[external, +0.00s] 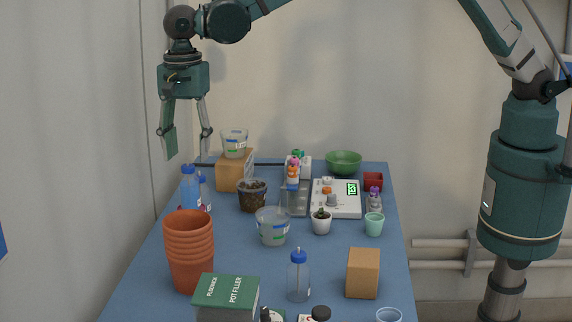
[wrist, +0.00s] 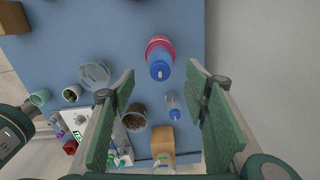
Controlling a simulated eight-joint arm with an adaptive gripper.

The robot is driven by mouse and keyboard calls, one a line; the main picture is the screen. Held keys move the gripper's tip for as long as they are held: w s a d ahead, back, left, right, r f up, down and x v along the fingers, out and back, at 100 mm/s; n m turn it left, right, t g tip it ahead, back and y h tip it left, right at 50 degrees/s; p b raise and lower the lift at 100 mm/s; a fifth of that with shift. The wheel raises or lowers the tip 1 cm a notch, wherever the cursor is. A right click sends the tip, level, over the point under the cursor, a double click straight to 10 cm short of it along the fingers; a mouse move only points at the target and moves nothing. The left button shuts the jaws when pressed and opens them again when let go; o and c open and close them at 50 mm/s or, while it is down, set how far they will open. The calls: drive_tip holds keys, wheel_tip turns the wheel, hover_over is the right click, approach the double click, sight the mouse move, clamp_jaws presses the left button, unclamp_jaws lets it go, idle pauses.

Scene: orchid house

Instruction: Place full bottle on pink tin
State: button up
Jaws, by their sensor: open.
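A bottle filled with blue (external: 190,188), with a blue cap, stands upright at the table's left edge. In the wrist view this full bottle (wrist: 160,68) appears to stand on the round pink tin (wrist: 161,41), whose rim shows around it. In the external view the tin is mostly hidden behind the terracotta pots. My gripper (external: 188,146) is open and empty, above the bottle and apart from it. In the wrist view the bottle shows between the open fingers (wrist: 161,74).
A smaller clear bottle (wrist: 172,105) stands close by. Stacked terracotta pots (external: 189,250) stand nearer the camera. A cardboard box (external: 235,172) bears a clear tub (external: 234,144). A soil-filled pot (external: 252,196), clear tub (external: 272,227) and empty bottle (external: 299,279) stand to the right.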

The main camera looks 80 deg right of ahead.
idle(0.3)
drive_tip(key=s+d+r+n+t, duration=0.3)
drive_tip(key=s+d+r+n, duration=0.6)
drive_tip(key=s+d+r, duration=1.15)
drive_tip(key=s+d+r+n+t, duration=0.1)
drive_tip(key=s+d+n, duration=0.2)
drive_tip(key=s, duration=0.6)
drive_tip(key=s+d+r+n+t, duration=0.1)
drive_tip(key=s+d+r+n, duration=0.2)
drive_tip(key=s, duration=0.6)
drive_tip(key=s+d+f+n+t, duration=0.1)
drive_tip(key=s+d+f+n, duration=0.1)
drive_tip(key=s+f, duration=0.2)
drive_tip(key=s+d+f+n+t, duration=0.1)
drive_tip(key=s+d+f+n, duration=0.1)
drive_tip(key=s, duration=0.8)
drive_tip(key=shift+s+d+f+n, duration=0.3)
drive_tip(key=shift+d+f+n, duration=0.1)
drive_tip(key=shift+d+f, duration=0.4)
